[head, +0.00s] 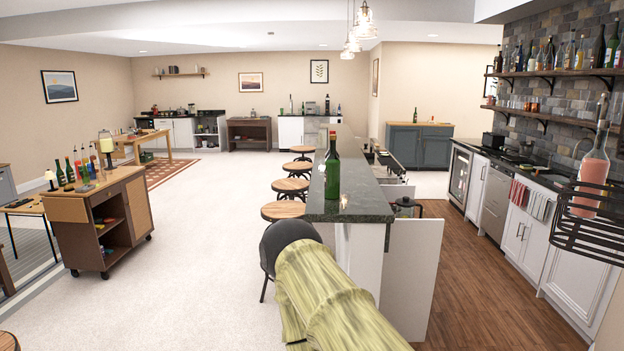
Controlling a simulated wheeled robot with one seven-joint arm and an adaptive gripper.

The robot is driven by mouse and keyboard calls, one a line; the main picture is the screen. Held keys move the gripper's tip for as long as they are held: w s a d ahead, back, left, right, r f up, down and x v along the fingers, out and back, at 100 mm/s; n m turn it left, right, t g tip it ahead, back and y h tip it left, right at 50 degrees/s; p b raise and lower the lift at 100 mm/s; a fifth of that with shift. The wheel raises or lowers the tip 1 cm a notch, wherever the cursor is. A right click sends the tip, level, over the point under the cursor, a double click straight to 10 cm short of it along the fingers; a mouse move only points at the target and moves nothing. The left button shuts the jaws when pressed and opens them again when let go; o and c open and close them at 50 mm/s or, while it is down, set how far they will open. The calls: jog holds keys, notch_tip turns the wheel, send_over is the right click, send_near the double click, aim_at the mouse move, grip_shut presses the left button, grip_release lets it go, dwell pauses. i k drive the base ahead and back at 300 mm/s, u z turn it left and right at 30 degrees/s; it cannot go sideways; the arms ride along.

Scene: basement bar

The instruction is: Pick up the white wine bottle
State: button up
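A green glass bottle (332,170) stands upright on the near end of the dark bar counter (350,209). It looks like a wine bottle, but I cannot read a label or tell whether it is the white wine. My arm reaches in from the bottom of the view, with a dark rounded part at its far end, just short of the counter. My gripper's fingers do not show, and no contact with the bottle is visible.
A small clear glass item (344,201) stands close to the green bottle. Stools (283,210) line the counter's left side. A wooden cart (108,215) with several bottles is at left. Wall shelves (560,73) hold more bottles. Open pale floor (200,250) lies between cart and bar.

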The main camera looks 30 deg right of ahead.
aim_at(333, 165)
jog(key=u, duration=0.7)
jog(key=i, duration=1.9)
jog(key=z, duration=1.1)
jog(key=i, duration=0.65)
jog(key=z, duration=0.75)
